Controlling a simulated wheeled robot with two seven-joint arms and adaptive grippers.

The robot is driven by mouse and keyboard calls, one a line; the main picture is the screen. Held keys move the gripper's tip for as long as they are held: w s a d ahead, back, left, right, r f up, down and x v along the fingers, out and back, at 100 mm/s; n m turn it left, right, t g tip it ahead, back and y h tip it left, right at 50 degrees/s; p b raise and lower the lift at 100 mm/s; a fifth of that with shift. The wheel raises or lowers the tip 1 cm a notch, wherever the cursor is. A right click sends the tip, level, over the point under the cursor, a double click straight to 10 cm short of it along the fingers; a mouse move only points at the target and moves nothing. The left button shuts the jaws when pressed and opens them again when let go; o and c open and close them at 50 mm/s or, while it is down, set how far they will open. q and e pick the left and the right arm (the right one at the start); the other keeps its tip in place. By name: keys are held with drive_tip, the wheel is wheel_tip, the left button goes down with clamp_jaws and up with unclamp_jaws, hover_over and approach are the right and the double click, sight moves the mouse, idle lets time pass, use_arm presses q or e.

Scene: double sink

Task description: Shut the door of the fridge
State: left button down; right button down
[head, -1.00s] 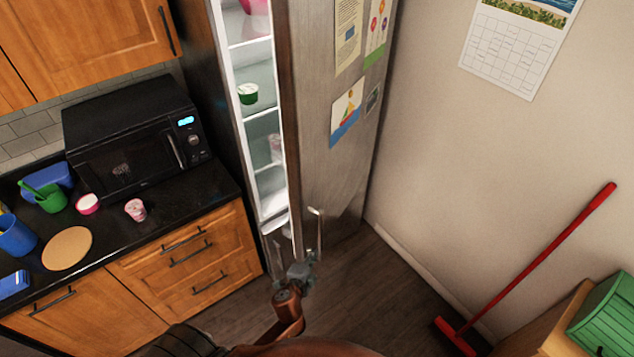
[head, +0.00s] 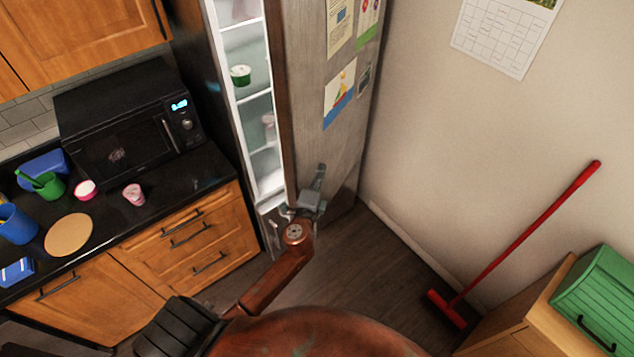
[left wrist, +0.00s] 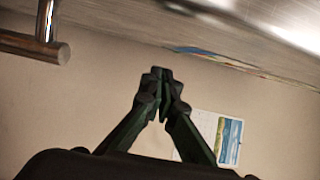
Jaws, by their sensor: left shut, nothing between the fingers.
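The fridge (head: 261,120) stands right of the counter, its lit shelves showing through a gap. Its metal door (head: 310,120) is partly open, with papers on its front. My left gripper (head: 318,172) is in front of the lower part of the door, shut and empty. In the left wrist view its fingertips (left wrist: 161,76) are together, with the door's metal surface (left wrist: 230,35) above and a bar handle (left wrist: 32,46) at the upper left. Whether the gripper touches the door is not clear. My right gripper is not in view.
A black microwave (head: 128,125), cups and a round board (head: 69,235) are on the counter at left. A red broom (head: 515,245) leans on the right wall near a green box (head: 598,300). Floor (head: 375,270) between is clear.

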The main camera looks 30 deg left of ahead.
sight(311, 167)
use_arm(q)
drive_tip(key=a, duration=0.4)
drive_tip(key=shift+p, duration=0.35)
